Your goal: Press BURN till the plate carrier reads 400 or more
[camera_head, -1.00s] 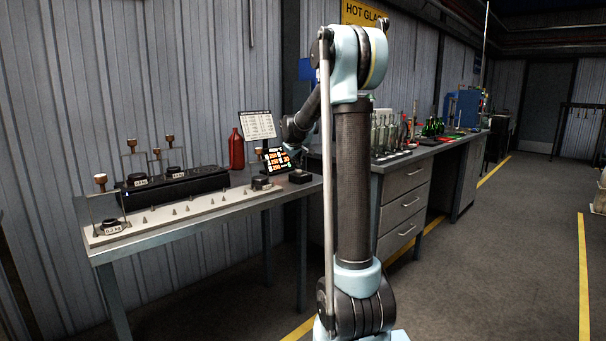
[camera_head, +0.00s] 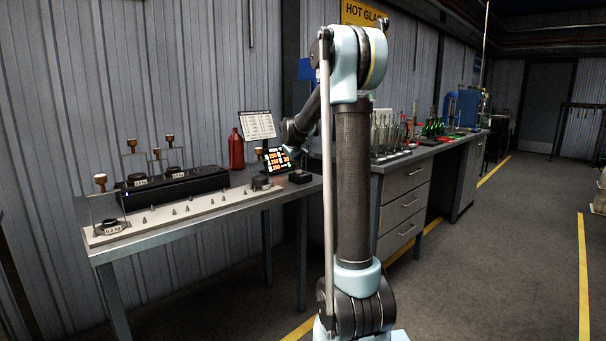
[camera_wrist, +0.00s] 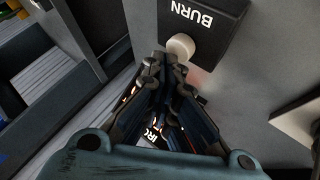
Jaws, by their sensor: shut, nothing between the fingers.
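The BURN box (camera_wrist: 205,20) is dark, with a white label that appears upside down in the wrist view. A pale round button (camera_wrist: 180,46) sticks out of its near side. My gripper (camera_wrist: 165,62) is shut and empty, its fingertips just below the button; I cannot tell whether they touch it. In the head view, a black screen (camera_head: 277,160) with orange figures stands at the table's right end; its figures are too small to read surely, so the plate carrier's reading is unclear.
The grey table (camera_head: 160,236) carries a pale board with small pegs, a long black block (camera_head: 175,187) and weights with wire handles. A red bottle (camera_head: 236,150) stands at the wall. A workbench with bottles (camera_head: 385,135) lies behind my arm.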

